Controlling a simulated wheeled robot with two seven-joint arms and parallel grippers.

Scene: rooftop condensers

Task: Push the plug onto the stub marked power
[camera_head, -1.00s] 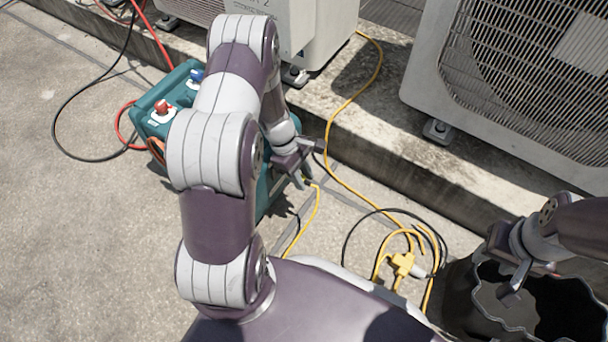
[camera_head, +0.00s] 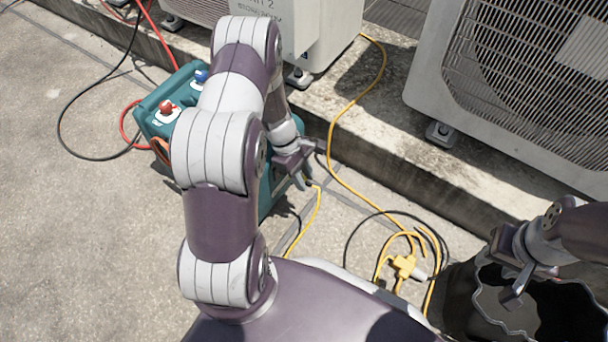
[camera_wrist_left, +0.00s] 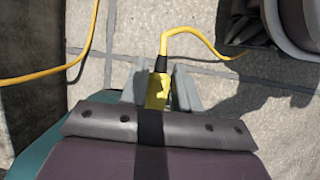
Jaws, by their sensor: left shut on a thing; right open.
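My left gripper (camera_head: 303,178) is shut on the yellow plug (camera_wrist_left: 156,92), whose yellow cord (camera_wrist_left: 192,32) trails away from it over the paving. In the head view my left gripper is low beside the right side of the teal machine (camera_head: 150,122), which my left arm partly covers. The plug is hard to make out in the head view, but its cord (camera_head: 318,210) shows below the gripper. I cannot make out the stub marked power in either view. My right gripper (camera_head: 510,290) is open and empty, over a dark bin (camera_head: 462,290).
Condenser units stand on a concrete ledge (camera_head: 400,165) behind. A yellow connector (camera_head: 403,266) lies among looped yellow and black cables on the paving. Red and black hoses run left of the machine. The paving at the left is mostly clear.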

